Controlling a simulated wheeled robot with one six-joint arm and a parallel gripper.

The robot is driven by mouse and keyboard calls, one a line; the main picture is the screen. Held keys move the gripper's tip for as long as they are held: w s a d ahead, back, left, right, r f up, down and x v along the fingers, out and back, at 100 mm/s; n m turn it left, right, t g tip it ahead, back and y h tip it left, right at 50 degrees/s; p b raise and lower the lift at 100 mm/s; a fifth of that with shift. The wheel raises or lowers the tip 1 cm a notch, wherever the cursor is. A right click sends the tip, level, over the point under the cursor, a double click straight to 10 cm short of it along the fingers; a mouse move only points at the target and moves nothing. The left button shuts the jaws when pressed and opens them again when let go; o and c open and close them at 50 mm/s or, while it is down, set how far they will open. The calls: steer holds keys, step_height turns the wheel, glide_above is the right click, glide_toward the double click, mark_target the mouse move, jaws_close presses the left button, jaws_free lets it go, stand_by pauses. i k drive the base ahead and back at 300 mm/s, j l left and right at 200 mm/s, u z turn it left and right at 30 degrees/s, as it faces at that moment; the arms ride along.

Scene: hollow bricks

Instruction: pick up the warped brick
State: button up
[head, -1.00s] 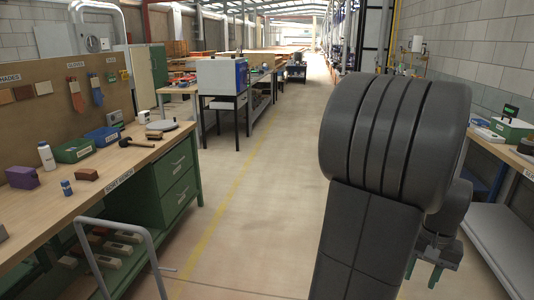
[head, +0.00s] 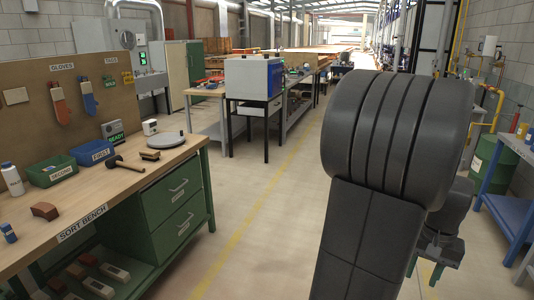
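A small reddish-brown brick (head: 45,210) lies on the sort bench (head: 125,198) near its front edge, at the left. From here I cannot tell whether it is warped. Several bricks and pale-labelled blocks (head: 98,288) lie on the bench's lower green shelf, too small to judge their shape. My gripper (head: 426,273) hangs low at the right, behind my dark arm links, far from the bench.
The bench also holds a green bin marked SECOND (head: 52,172), a blue bin marked FIRST (head: 92,153), a mallet (head: 122,163) and a white bottle (head: 12,179). A blue table (head: 512,215) and a green drum (head: 492,165) stand right. The aisle floor between is clear.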

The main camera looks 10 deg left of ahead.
mark_target(48, 211)
steer(key=i+j+u, duration=0.15)
steer(key=i+u, duration=1)
steer(key=u, duration=0.15)
steer(key=i+l+u, duration=0.25)
steer(key=u, duration=0.2)
steer(key=i+j+u, duration=0.2)
steer(key=u, duration=0.25)
steer(key=i+u, duration=0.8)
steer(key=u, duration=0.15)
steer(key=i+l+u, duration=0.15)
steer(key=i+u, duration=0.55)
